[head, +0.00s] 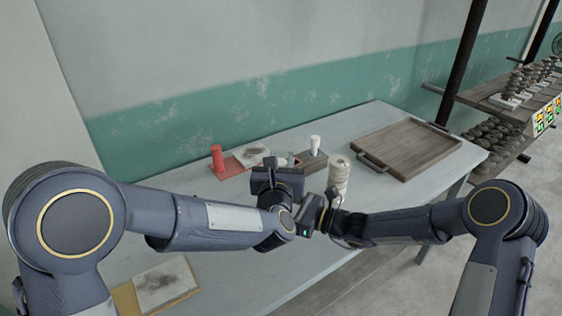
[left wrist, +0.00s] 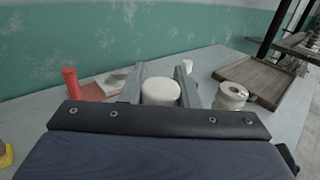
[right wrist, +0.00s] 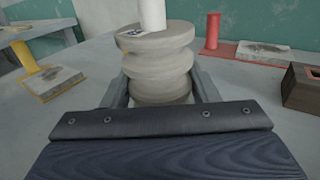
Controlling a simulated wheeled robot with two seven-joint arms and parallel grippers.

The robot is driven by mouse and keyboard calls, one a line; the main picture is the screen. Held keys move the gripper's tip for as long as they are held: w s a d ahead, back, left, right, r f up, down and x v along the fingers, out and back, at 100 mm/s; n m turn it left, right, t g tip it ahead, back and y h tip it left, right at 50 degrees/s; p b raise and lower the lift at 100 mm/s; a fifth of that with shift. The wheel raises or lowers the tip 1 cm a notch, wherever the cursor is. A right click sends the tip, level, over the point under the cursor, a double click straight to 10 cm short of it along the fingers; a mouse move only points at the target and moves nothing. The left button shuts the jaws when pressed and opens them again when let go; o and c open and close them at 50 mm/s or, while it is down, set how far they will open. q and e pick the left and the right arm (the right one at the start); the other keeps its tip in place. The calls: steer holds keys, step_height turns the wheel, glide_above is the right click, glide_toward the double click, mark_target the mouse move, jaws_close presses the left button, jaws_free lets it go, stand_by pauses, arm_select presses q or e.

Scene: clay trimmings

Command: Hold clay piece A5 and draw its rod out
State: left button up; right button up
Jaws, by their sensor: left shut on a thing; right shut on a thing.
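My left gripper (head: 281,168) is shut on the white rod, whose rounded top (left wrist: 160,92) shows between its fingers in the left wrist view. My right gripper (right wrist: 164,95) is shut around a grey, ridged clay piece (right wrist: 158,70), which is upright. A small blue mark shows on its top; I cannot read it as A5. The white rod (right wrist: 152,14) rises from the clay's top and leaves the frame; how deep it sits is unclear. In the head view my right gripper (head: 312,212) is beside my left wrist, and the held clay is hidden.
Another pale clay piece (head: 339,175) with an open hole stands close behind my right gripper. A wooden tray (head: 400,150) lies at the back right.

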arm_select(q)
steer(key=shift+r, duration=0.8)
stand_by(0.4)
steer(key=shift+r, duration=2.4)
arm_select(e)
steer(key=o, duration=1.5)
